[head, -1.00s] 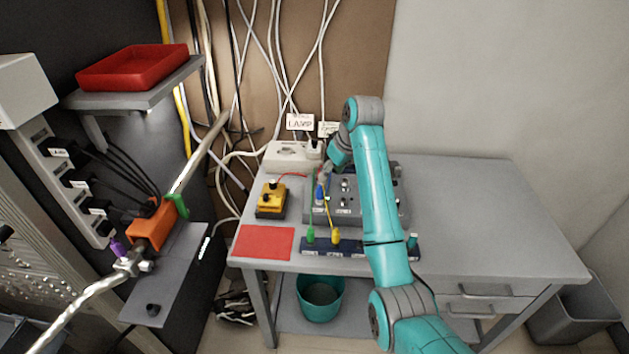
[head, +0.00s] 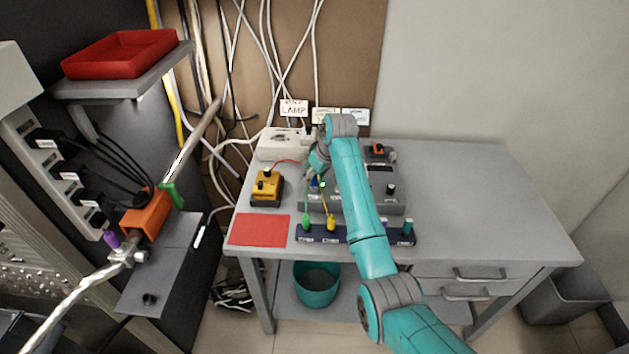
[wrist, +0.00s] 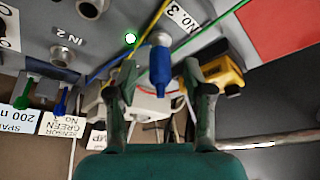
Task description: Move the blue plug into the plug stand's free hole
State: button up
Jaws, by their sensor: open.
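The blue plug (wrist: 163,75) sits in a silver-ringed socket of the grey control box (wrist: 100,22) in the wrist view. My gripper (wrist: 150,78) is open, with one finger on each side of the plug and a gap to both. In the head view my gripper (head: 318,178) is over the left part of the control box (head: 390,205), and only a bit of the blue plug (head: 315,183) shows. The dark blue plug stand (head: 317,239) lies along the table front with green, yellow and teal plugs upright in it. My arm hides its middle, so the free hole cannot be seen.
Yellow and green cables (wrist: 150,20) run close by the blue plug. A yellow box (head: 266,188) and a red mat (head: 258,230) lie to the left. A white power strip (head: 283,143) stands behind. The table's right side (head: 480,210) is clear.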

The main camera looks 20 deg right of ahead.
jog(key=shift+w+a+f, duration=0.1)
jog(key=shift+f, duration=0.2)
jog(key=shift+c, duration=0.2)
grip_shut()
notch_tip(320, 180, up, 10)
jog(key=shift+r, duration=0.1)
dwell(0.5)
